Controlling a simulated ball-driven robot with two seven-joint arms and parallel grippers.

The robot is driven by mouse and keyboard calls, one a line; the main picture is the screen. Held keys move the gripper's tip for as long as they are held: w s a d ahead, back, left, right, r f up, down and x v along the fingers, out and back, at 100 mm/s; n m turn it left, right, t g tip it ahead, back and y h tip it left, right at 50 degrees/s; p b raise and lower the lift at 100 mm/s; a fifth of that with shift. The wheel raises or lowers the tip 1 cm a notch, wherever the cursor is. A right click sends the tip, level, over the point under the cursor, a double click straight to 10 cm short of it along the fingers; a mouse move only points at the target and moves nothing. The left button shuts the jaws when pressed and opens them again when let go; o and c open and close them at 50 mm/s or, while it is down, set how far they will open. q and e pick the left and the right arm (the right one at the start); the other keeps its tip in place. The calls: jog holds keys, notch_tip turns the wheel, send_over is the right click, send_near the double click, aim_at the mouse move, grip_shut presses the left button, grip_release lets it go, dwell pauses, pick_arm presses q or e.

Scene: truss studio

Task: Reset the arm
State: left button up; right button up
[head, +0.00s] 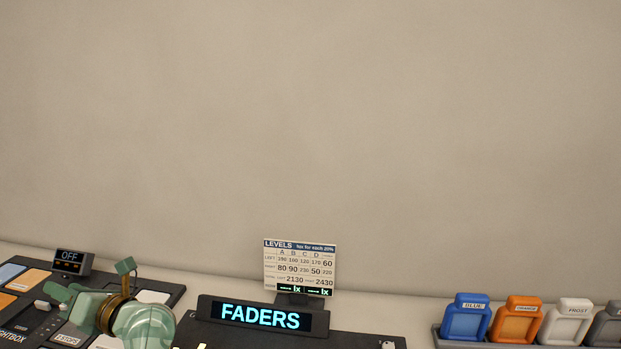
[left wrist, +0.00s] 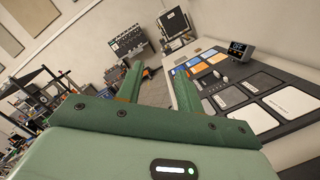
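My left arm comes into the head view at the lower left, over the lightbox panel (head: 28,322). Its green gripper (head: 60,291) points to the left there, above the panel's left part. In the left wrist view my left gripper (left wrist: 156,80) has its two green fingers apart with nothing between them. The panel also shows in that view (left wrist: 205,125), to the right of the fingers. My right gripper is in neither view.
A small display reading OFF (head: 70,262) stands at the panel's back. A FADERS console (head: 365,341) with a LEVELS card (head: 300,267) is at the centre. Shelves with equipment (left wrist: 45,95) are at the far left.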

pick_arm(q)
jog(key=w+d+r+m+t+h, duration=0.1)
jog(key=d+r+m+t, duration=0.6)
jog(key=m+t, duration=0.7)
jog(key=d+f+m+t+h, duration=0.2)
jog(key=d+m+h, duration=0.4)
jog(key=m+h, duration=0.3)
jog(key=d+f+m+t+h, duration=0.3)
jog(key=d+m+h, duration=0.3)
jog(key=m, duration=0.5)
jog(key=s+d+f+m+g+h, duration=0.3)
jog(key=d+f+m+g+h, duration=0.25)
jog(key=f+m, duration=0.45)
jog(key=s+a+f+m+g+y, duration=0.3)
jog(key=s+f+g+y, duration=0.15)
jog(key=s, duration=0.45)
jog(key=s+a+f+m+g+y, duration=0.35)
jog(key=s+f+g, duration=0.25)
jog(key=s, duration=0.3)
jog(key=s+d+f+g+h+b, duration=0.2)
jog(key=f, duration=1.4)
jog(key=s+d+f+g+h+b, duration=0.1)
jog(key=s+d+f+h+b, duration=0.15)
jog(key=f, duration=1.35)
jog(key=s+f+n+g+b, duration=0.3)
jog(key=s+f+b, duration=0.1)
jog(key=s+f, duration=1.4)
jog(key=shift+s+f+h, duration=0.2)
jog(key=shift+s+h, duration=0.2)
jog(key=shift+s, duration=0.55)
